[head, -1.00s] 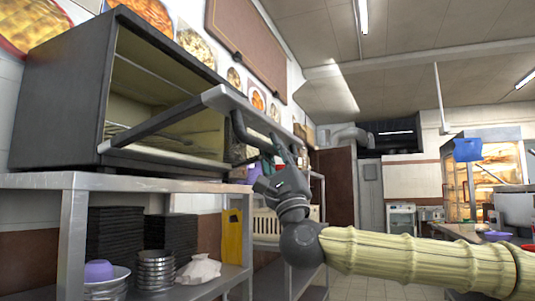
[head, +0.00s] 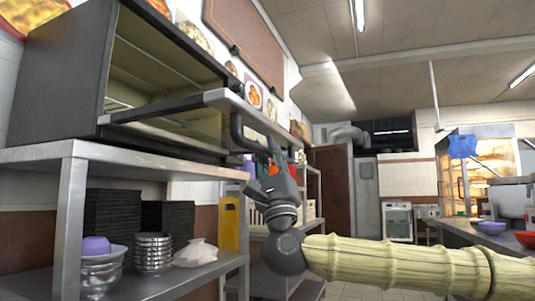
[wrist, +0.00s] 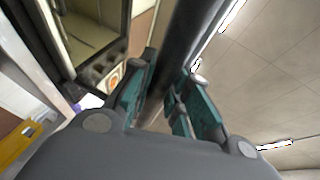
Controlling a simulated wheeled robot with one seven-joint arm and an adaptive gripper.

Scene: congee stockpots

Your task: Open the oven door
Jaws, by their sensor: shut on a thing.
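The oven (head: 55,85) is a dark box with a pale interior on a metal shelf. Its door (head: 222,98) is hinged along the bottom and hangs well open, sloping a little upward toward its outer edge. A dark bar handle (head: 238,132) runs along the outer side of the door. My gripper (head: 275,152) is shut on this handle. In the wrist view the teal-padded fingers of my gripper (wrist: 170,90) lie on both sides of the dark handle bar (wrist: 188,45). The exact finger contact is partly hidden in the head view.
The metal shelf (head: 130,153) under the oven holds dark stacked trays (head: 112,222), metal bowls (head: 153,252) and a purple bowl (head: 96,245) on its lower level. A yellow object (head: 230,224) stands by its right end. A counter (head: 490,240) is at right.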

